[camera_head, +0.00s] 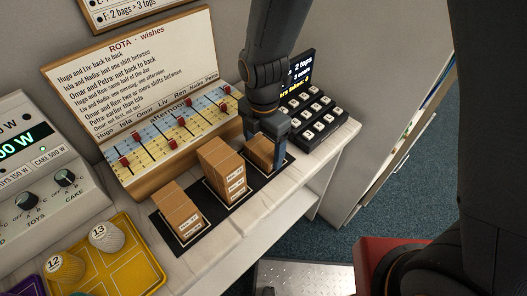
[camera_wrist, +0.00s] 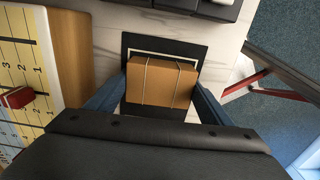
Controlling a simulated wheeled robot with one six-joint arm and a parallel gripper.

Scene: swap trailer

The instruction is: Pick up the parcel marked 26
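My gripper (camera_head: 272,150) is over the right-hand pad of the dark mat (camera_head: 240,203), pointing down. A brown parcel (camera_head: 261,150) is between its fingers; it also shows in the wrist view as a string-tied parcel (camera_wrist: 162,82), with one blue finger close on each side. I cannot tell whether the fingers press on it or only straddle it, nor whether it is off the mat. No number shows on it. A middle stack of labelled parcels (camera_head: 218,160) and a left stack (camera_head: 177,208) stand beside it. Their label numbers are too small to read, so I cannot make out 26.
The mat lies on a pale marble counter (camera_head: 278,212). A sloped rota board (camera_head: 165,130) with red sliders stands behind it. A black keypad (camera_head: 312,115) is at the back right.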

